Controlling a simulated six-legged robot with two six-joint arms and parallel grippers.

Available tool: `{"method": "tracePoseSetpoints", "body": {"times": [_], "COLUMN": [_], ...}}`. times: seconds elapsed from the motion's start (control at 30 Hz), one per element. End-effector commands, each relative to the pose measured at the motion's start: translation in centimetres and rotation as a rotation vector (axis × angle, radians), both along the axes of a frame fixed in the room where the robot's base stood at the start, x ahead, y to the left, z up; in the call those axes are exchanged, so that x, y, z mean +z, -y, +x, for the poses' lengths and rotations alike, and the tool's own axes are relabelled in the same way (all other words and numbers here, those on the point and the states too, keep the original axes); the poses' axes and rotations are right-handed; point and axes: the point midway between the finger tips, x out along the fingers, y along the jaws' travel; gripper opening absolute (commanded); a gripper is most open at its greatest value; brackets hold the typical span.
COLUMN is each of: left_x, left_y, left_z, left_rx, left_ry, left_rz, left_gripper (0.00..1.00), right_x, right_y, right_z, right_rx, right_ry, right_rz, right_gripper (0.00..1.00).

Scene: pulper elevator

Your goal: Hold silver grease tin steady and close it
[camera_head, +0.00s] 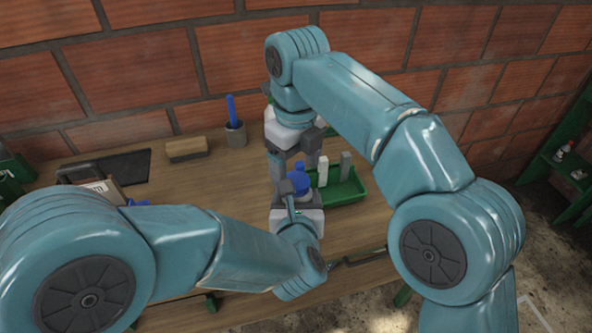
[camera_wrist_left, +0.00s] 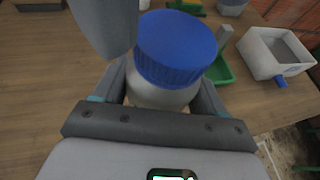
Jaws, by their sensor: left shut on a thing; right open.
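The grease tin shows in the left wrist view as a pale silver-grey round body (camera_wrist_left: 158,97) with a ribbed blue lid (camera_wrist_left: 176,48) on top. I cannot tell whether the lid is fully tightened. My left gripper (camera_wrist_left: 160,100) is shut around the body, below the lid. In the head view the blue lid (camera_head: 298,184) stands above my left gripper (camera_head: 297,205). My right gripper (camera_head: 292,170) is open and points down, its fingers close over the lid. One of its grey fingers (camera_wrist_left: 105,25) shows beside the lid in the left wrist view. Contact is unclear.
A green tray (camera_head: 347,194) with upright pale and grey blocks stands just right of the tin. A grey cup (camera_head: 236,136) with a blue-handled tool and a brown block (camera_head: 187,149) stand behind. A white container (camera_wrist_left: 268,68) is farther right. The wooden bench (camera_head: 218,185) is clear left of the tin.

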Motion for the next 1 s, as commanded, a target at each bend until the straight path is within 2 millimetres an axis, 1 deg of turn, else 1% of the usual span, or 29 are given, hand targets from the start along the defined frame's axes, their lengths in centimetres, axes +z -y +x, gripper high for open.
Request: {"method": "tracePoseSetpoints", "body": {"times": [0.1,0.2,0.43,0.5,0.57,0.63,0.67,0.77,1.0], "left_x": [0.1,0.1,0.1,0.1,0.1,0.1,0.1,0.1,0.1], "left_y": [0.0,0.0,0.0,0.0,0.0,0.0,0.0,0.0,0.0], "left_z": [0.0,0.0,0.0,0.0,0.0,0.0,0.0,0.0,0.0], "left_rx": [0.0,0.0,0.0,0.0,0.0,0.0,0.0,0.0,0.0], "left_ry": [0.003,0.003,0.003,0.003,0.003,0.003,0.003,0.002,0.002], "left_rz": [-0.001,-0.001,-0.001,-0.001,-0.001,-0.001,-0.001,-0.001,-0.001], "left_gripper": [0.0,0.0,0.0,0.0,0.0,0.0,0.0,0.0,0.0], "right_x": [1.4,2.1,2.1,2.1,2.1,2.1,2.1,2.1,2.5], "right_y": [-0.1,-0.1,0.0,0.0,0.0,0.0,0.0,0.0,0.3], "right_z": [0.1,0.0,0.0,0.0,0.0,0.0,0.0,-0.1,-0.4], "right_rx": [0.001,0.002,0.002,0.005,0.025,0.086,0.127,0.326,0.969], "right_ry": [0.001,0.0,-0.001,-0.001,-0.001,-0.001,-0.002,-0.007,-0.019], "right_rz": [0.0,0.0,-0.001,-0.001,-0.001,-0.001,-0.001,-0.004,-0.003], "right_gripper": [0.77,0.77,0.77,0.63,0.63,0.63,0.63,0.63,0.63]}}
